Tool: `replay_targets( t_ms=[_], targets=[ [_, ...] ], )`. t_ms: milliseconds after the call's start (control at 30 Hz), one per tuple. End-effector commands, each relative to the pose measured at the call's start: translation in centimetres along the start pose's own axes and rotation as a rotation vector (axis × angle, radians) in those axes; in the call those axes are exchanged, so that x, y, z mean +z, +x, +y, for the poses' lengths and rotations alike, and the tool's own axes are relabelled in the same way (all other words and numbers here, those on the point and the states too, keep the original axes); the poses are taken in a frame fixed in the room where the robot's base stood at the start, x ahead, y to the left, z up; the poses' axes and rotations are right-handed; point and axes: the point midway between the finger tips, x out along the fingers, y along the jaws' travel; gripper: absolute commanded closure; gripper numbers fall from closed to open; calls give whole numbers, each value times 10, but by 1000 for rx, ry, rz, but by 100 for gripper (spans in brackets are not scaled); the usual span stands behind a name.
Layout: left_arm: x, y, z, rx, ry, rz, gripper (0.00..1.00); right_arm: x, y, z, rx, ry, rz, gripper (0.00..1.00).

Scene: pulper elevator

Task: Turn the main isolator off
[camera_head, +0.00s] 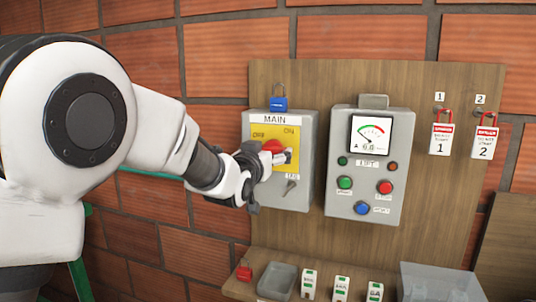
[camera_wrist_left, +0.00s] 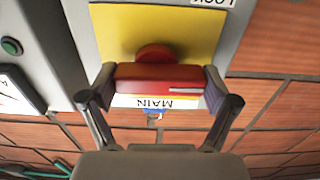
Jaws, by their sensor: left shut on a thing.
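The main isolator is a grey box (camera_head: 309,140) with a yellow plate (camera_head: 263,160) marked OFF on the left and ON on the right, under a MAIN label. Its red handle (camera_head: 272,146) is partly hidden by my left gripper (camera_head: 274,163). In the left wrist view, turned upside down, the red handle (camera_wrist_left: 150,75) spans between the two fingertips of my left gripper (camera_wrist_left: 158,88), which is shut on it. A white line shows on the handle. I cannot tell exactly which mark it points to. My right gripper is not in view.
A blue padlock (camera_head: 278,104) hangs at the box top. A lift control box (camera_head: 340,208) with a gauge and buttons stands close on the right. Red lockout tags (camera_head: 441,138) hang further right.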

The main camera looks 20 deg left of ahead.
Motion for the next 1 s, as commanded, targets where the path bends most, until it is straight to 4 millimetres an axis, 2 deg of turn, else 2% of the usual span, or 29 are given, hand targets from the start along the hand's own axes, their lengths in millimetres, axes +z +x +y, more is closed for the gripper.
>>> replay_targets(
  t_ms=[33,333,367,400,767,867,1000],
  targets=[
    [8,0,0,0,-2,-17,47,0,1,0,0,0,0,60],
    [8,0,0,0,-3,-17,47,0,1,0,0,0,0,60],
    [8,0,0,0,-3,-17,9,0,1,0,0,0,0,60],
    [8,0,0,0,-4,-16,0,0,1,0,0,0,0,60],
    [2,-2,0,0,-3,-5,0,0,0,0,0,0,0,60],
    [1,-14,1,1,-3,-4,0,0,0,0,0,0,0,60],
    [1,-43,3,2,-2,-5,0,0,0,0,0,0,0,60]
  ],
)
